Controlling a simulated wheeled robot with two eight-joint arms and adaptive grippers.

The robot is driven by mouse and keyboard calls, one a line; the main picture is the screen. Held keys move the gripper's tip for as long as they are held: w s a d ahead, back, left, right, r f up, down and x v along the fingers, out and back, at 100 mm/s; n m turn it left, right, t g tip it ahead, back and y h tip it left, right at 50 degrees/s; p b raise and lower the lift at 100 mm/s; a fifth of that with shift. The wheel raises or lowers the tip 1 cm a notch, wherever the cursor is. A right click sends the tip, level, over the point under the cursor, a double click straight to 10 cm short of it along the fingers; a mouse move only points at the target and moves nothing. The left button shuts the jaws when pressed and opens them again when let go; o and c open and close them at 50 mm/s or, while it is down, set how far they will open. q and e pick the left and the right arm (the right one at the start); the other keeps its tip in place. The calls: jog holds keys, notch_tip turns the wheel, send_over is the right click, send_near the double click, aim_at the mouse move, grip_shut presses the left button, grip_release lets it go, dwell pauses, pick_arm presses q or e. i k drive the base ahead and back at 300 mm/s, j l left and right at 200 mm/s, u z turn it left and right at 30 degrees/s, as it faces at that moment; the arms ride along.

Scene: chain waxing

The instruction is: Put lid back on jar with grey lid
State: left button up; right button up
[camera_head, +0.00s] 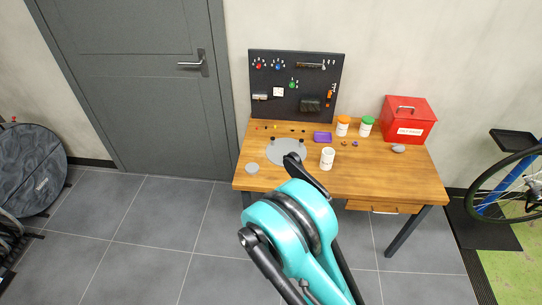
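An open white jar (327,159) stands upright on the wooden table, right of a large grey disc. A small round grey lid (252,168) lies flat near the table's left front edge, apart from the jar. My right gripper (292,160) is a dark shape in front of the grey disc, left of the jar. Its teal arm comes up from the bottom and hides part of the table's front. The fingers are seen from behind, so their opening and any contact are unclear. My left gripper is not in view.
The large grey disc (280,152) lies on the table (380,180). A red box (408,121) stands back right. A black tool board (275,105) is behind. The front right tabletop is clear.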

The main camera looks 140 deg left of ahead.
aim_at(327, 154)
jog(key=u, duration=4.15)
